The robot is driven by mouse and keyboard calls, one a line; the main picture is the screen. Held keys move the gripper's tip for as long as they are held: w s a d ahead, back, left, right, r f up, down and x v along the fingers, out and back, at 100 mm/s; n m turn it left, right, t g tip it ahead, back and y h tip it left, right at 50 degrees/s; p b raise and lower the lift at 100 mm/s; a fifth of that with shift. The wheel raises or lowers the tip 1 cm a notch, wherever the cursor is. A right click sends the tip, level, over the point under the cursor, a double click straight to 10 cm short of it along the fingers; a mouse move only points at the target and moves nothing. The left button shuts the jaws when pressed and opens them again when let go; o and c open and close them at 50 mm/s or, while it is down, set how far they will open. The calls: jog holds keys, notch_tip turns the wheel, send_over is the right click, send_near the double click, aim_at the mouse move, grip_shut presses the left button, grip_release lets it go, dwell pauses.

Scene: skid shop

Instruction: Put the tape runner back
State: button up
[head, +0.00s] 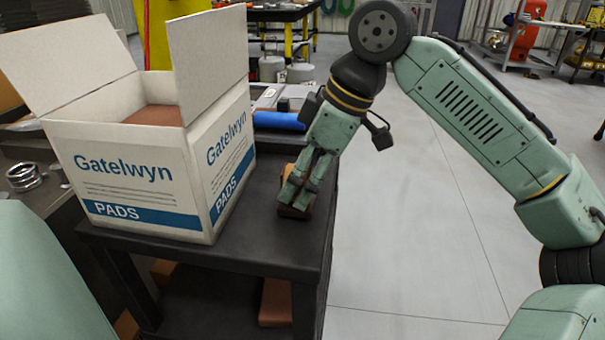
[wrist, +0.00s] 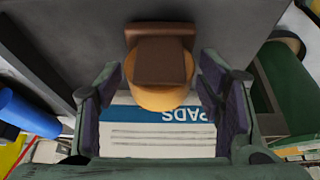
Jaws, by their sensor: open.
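A small brown object with a rounded orange-yellow part, which looks like the tape runner (wrist: 160,62), sits on the dark table (head: 265,235) near its right edge. In the wrist view my gripper (wrist: 158,82) is open, with one finger on each side of the object and a gap on both sides. Its underside is hidden.
An open white carton marked Gatelwyn PADS (head: 130,185) stands on the table left of my gripper, with brown contents (head: 155,115) inside. A blue roll (head: 279,121) lies behind my gripper. The floor (head: 400,240) to the right is clear.

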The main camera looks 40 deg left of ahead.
jog(key=shift+r, duration=0.15)
jog(key=shift+r, duration=0.3)
jog(key=p+v, duration=0.1)
jog(key=v, duration=1)
jog(key=shift+d+r, duration=0.2)
jog(key=shift+r, duration=0.1)
jog(key=shift+w, duration=0.1)
